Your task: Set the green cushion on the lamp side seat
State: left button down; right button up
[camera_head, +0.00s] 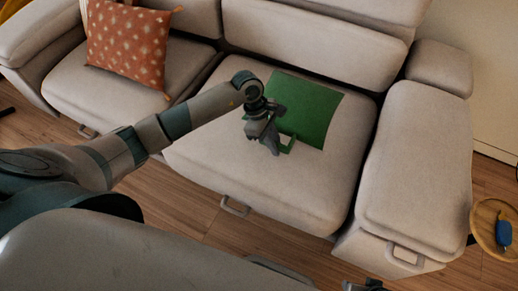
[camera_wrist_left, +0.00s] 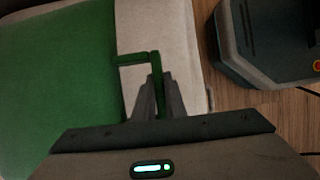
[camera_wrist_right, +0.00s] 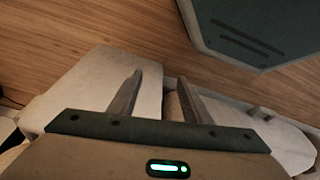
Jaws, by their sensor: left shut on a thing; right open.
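The green cushion (camera_head: 308,108) lies flat on the right seat (camera_head: 315,184) of the pale sofa, near the backrest. It also fills the left side of the left wrist view (camera_wrist_left: 55,85). A green loop handle (camera_wrist_left: 135,58) sticks out from its edge. My left gripper (camera_head: 275,148) is shut on this handle, low over the seat. In the left wrist view its fingers (camera_wrist_left: 157,95) pinch one bar of the loop. My right gripper (camera_wrist_right: 155,85) is open and empty; its fingers stand apart in the right wrist view. The arc lamp is not clearly visible.
An orange patterned cushion (camera_head: 127,45) leans on the left seat (camera_head: 92,88). The wide right armrest (camera_head: 415,165) bounds the right seat. A small round wooden table (camera_head: 488,232) with a blue object (camera_head: 504,233) stands at the far right. Wooden floor (camera_head: 190,213) shows in front.

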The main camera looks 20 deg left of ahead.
pick_arm(q)
jog(key=a+f, duration=0.2)
jog(key=a, duration=0.1)
jog(key=a+f, duration=0.1)
jog(key=a, duration=0.1)
jog(key=shift+a, duration=0.1)
jog(key=shift+a+f, duration=0.2)
jog(key=shift+a, duration=0.05)
pick_arm(e)
jog(key=shift+w+f, duration=0.25)
jog(key=shift+f, duration=0.4)
jog(key=shift+w, duration=0.15)
pick_arm(q)
jog(key=shift+s+f, duration=0.1)
jog(key=shift+f, duration=0.1)
notch_tip(320, 180, down, 3)
jog(key=shift+r, duration=0.1)
jog(key=shift+f, duration=0.35)
pick_arm(e)
jog(key=shift+s+f, duration=0.25)
jog(key=shift+s, duration=0.25)
pick_arm(q)
jog(key=shift+f, duration=0.1)
